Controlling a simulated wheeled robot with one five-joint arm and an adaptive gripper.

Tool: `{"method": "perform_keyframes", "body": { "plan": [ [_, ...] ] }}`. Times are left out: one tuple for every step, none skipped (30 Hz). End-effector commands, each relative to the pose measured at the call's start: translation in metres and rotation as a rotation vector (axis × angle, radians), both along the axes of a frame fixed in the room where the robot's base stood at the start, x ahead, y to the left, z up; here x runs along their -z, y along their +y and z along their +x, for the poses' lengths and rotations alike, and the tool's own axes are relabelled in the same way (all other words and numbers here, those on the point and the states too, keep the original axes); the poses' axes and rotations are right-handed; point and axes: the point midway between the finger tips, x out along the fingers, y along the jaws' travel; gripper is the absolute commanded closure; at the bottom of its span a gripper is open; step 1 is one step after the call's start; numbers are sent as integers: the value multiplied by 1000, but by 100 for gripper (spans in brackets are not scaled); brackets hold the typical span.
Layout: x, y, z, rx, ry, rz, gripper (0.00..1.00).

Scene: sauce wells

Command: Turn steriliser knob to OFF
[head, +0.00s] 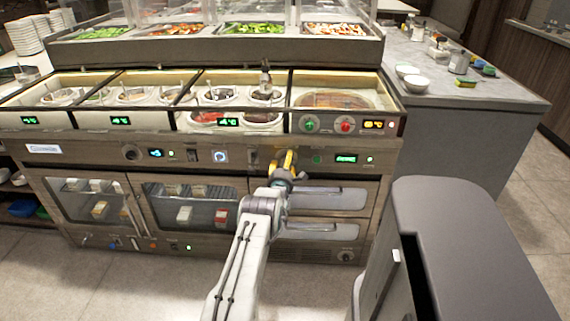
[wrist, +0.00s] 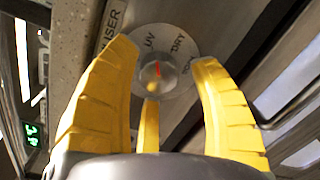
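The steriliser knob (wrist: 157,72) is a small grey knob with a red mark, set on a round pale dial (wrist: 178,45). The dial reads "UV" at upper left and "DRY" at upper right; other lettering at the right is unclear. The red mark points roughly upward, between those two words. A label (wrist: 112,22) ending in "ISER" is beside the dial. My gripper (wrist: 164,58) has its yellow fingers spread around the knob, with gaps visible between fingers and knob. In the head view my gripper (head: 289,160) is at the counter's front panel and hides the knob.
The counter front has green and red buttons (head: 327,125), several small displays and a blue-lit switch (head: 221,156). Drawers (head: 325,198) with handles lie below my gripper. Sauce wells (head: 215,95) are above. A dark grey rounded body (head: 470,235) stands at the right.

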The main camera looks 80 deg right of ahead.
Motion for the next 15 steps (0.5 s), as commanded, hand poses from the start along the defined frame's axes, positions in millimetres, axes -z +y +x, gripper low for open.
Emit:
{"method": "perform_keyframes", "body": {
  "plan": [
    [0,0,0,0,0,0,49],
    [0,0,0,0,0,0,52],
    [0,0,0,0,0,0,56],
    [0,0,0,0,0,0,58],
    [0,0,0,0,0,0,61],
    [0,0,0,0,0,0,64],
    [0,0,0,0,0,0,67],
    [0,0,0,0,0,0,70],
    [0,0,0,0,0,0,73],
    [0,0,0,0,0,0,76],
    [0,0,0,0,0,1,79],
    [0,0,0,0,0,1,82],
    [1,0,0,0,0,1,85],
    [1,0,0,0,0,1,88],
    [1,0,0,-1,0,2,91]
  ]
}}
